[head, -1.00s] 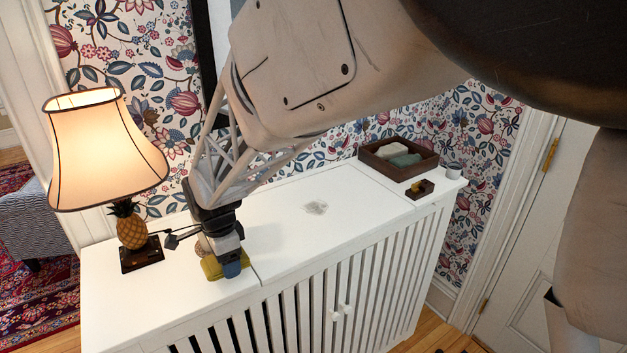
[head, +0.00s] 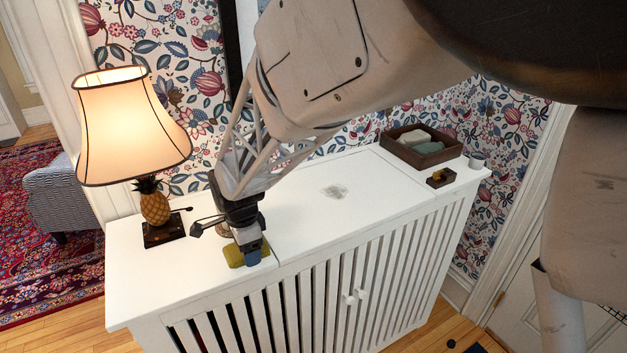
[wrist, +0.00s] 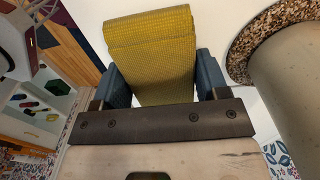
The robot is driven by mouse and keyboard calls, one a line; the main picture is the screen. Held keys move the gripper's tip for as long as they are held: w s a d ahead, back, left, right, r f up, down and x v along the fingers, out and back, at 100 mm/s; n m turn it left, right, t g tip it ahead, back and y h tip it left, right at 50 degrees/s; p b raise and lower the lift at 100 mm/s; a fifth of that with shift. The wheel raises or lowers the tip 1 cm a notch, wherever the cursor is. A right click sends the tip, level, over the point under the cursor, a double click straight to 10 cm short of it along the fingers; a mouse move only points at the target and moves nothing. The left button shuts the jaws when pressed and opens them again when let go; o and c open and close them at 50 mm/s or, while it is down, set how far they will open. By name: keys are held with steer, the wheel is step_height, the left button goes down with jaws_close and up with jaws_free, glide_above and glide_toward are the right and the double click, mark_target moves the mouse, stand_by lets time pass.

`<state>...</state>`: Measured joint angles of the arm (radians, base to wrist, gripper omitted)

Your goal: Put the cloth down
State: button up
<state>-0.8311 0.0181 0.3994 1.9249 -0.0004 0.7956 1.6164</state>
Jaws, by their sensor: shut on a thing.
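The cloth (wrist: 150,50) is yellow, woven-looking and folded. In the wrist view it lies between the two blue fingers of my gripper (wrist: 165,82). In the head view my gripper (head: 251,251) points down at the front edge of the white cabinet top (head: 300,225), left of its middle. The cloth (head: 234,257) shows as a small yellow patch beside the fingertips, at or just above the top. I cannot tell whether it touches the surface. The gripper is shut on the cloth, and the fingers hide part of it in the head view.
A lit lamp (head: 135,140) with a pineapple base stands left of my gripper. A round thing with a speckled rim (wrist: 243,50) is close at right in the wrist view. A grey smudge (head: 334,191) marks the clear middle. A brown tray (head: 410,157) and small block (head: 440,177) are at right.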

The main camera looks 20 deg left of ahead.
steer(key=o, duration=0.8)
steer(key=shift+f, duration=0.55)
steer(key=shift+o, duration=0.8)
steer(key=shift+s+d, duration=0.1)
steer(key=shift+f, duration=0.2)
steer(key=shift+s, duration=0.1)
step_height(320, 180, up, 14)
steer(key=shift+w, duration=0.2)
steer(key=shift+f, duration=0.1)
